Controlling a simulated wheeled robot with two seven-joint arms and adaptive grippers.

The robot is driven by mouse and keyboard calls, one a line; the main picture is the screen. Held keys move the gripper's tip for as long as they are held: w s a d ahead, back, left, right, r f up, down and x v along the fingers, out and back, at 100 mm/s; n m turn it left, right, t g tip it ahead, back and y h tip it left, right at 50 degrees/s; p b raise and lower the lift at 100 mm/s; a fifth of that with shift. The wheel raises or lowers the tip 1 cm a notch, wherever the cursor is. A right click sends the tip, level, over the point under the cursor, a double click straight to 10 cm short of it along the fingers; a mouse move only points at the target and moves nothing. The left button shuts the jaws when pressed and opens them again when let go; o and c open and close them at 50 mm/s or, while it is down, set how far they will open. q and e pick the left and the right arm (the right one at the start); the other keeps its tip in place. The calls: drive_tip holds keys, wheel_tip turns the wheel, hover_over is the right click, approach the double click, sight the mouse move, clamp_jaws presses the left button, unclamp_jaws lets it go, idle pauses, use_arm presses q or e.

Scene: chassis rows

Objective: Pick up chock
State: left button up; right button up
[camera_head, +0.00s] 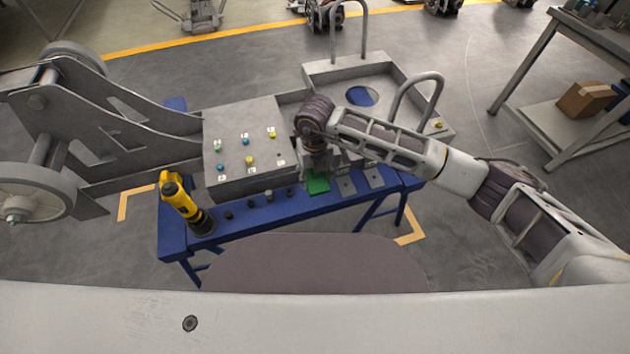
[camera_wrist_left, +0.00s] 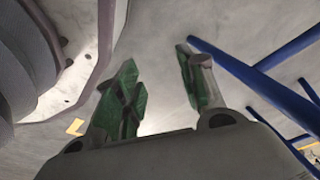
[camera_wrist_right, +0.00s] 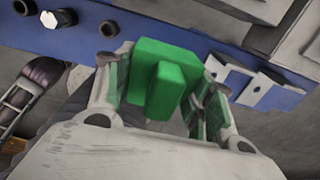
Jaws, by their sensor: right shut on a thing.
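The chock is a bright green block with a raised rib. In the head view the chock (camera_head: 318,184) is at the front of the blue bench, just below my right gripper (camera_head: 316,168). The right wrist view shows the chock (camera_wrist_right: 150,62) between the green-padded fingers of my right gripper (camera_wrist_right: 163,95), which is shut on it. I cannot tell whether the chock still touches the bench. My left gripper (camera_wrist_left: 158,85) has its fingers apart with nothing between them; it is not visible in the head view.
The blue bench (camera_head: 235,224) carries a yellow and black tool (camera_head: 184,205), several small dark sockets and grey plates (camera_head: 346,185) right of the chock. Behind stands the grey chassis (camera_head: 226,134) with coloured knobs and upright handles. A table (camera_head: 600,45) stands at right.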

drive_tip(key=shift+r, duration=1.95)
drive_tip(key=shift+s, duration=0.1)
